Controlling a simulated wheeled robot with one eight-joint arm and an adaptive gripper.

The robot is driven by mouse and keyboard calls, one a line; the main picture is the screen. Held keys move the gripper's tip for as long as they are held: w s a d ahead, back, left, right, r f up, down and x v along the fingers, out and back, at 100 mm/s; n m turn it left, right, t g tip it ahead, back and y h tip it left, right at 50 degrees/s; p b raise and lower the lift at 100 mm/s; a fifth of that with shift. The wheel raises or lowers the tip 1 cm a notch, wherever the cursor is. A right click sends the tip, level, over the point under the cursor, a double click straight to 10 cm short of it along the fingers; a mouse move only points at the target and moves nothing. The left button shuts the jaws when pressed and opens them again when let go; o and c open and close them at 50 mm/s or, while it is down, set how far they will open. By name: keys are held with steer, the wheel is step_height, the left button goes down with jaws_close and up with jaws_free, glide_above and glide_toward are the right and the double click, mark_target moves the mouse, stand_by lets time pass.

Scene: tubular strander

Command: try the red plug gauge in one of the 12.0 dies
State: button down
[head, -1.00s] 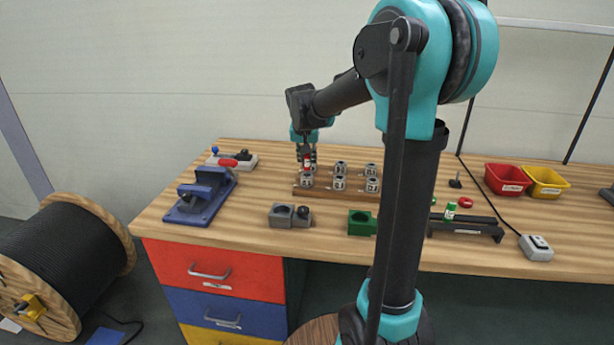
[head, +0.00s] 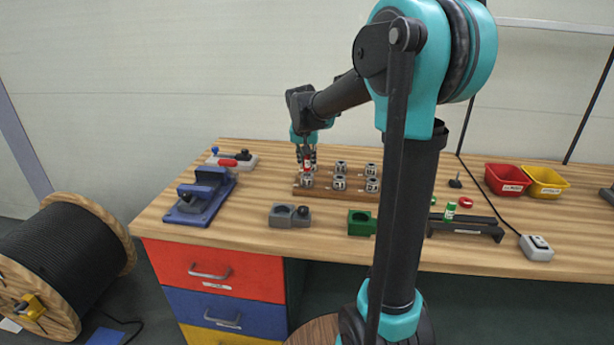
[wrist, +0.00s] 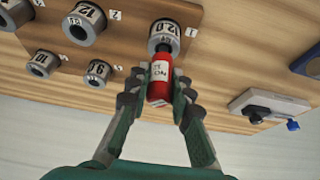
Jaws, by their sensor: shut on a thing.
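The red plug gauge (wrist: 159,80) has a white label and is held between the fingers of my gripper (wrist: 157,102). Its far end is at the die marked 12.0 (wrist: 164,36); I cannot tell whether it is in the bore or just over it. In the head view the gauge (head: 308,164) is upright above the front left die (head: 307,181) of the wooden rack (head: 334,194). My gripper (head: 307,162) points down there. Another die marked 12 (wrist: 84,24) stands beside it in the wrist view, its last digit unclear.
Smaller dies marked 10 (wrist: 42,64) and 9.1 (wrist: 98,73) are close by. A blue vise (head: 202,195) stands to the left. A grey block (head: 290,216) and a green block (head: 361,223) lie in front of the rack.

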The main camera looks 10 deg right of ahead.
steer(key=shift+r, duration=0.15)
steer(key=shift+r, duration=2.6)
